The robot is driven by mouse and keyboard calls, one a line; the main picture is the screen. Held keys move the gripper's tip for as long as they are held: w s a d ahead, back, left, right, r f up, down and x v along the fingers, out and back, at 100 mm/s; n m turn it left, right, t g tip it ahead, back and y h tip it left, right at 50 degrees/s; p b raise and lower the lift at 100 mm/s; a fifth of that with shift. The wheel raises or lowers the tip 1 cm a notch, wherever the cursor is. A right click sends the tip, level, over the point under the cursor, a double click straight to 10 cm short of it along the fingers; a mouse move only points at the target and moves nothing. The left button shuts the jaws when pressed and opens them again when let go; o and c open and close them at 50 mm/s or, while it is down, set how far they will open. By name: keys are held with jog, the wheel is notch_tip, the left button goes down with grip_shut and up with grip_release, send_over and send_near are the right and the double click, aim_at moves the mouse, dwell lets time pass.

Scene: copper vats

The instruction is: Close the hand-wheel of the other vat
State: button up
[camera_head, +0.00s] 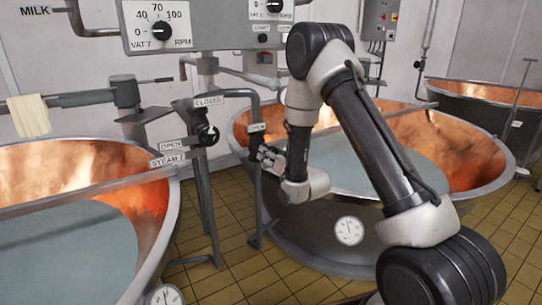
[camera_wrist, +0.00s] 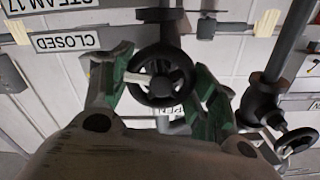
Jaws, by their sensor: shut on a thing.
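My gripper (camera_head: 268,156) is in front of the steam pipe by the middle vat (camera_head: 345,235). In the wrist view my gripper's two green-padded fingers (camera_wrist: 165,85) are shut on a black hand-wheel (camera_wrist: 165,90), one on each side. A white pointer (camera_wrist: 138,78) reaches left from near the hub. A CLOSED sign (camera_wrist: 65,40) is at upper left, and an OPEN sign is partly hidden below the wheel. In the head view my gripper hides this wheel. Another black hand-wheel (camera_head: 208,134) stands at the left vat (camera_head: 165,235), between CLOSED and OPEN signs.
A control panel (camera_head: 195,22) marked VAT 7 hangs above. Another valve (camera_wrist: 265,105) with a small wheel is close to the right finger. A third copper vat (camera_head: 490,100) is at the right. A cloth (camera_head: 30,116) hangs at the left. Tiled floor (camera_head: 225,225) shows between the vats.

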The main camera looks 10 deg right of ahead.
jog(key=o, duration=1)
jog(key=shift+o, duration=0.2)
jog(key=v, duration=0.7)
jog(key=shift+s, duration=0.2)
jog(key=shift+f, duration=0.1)
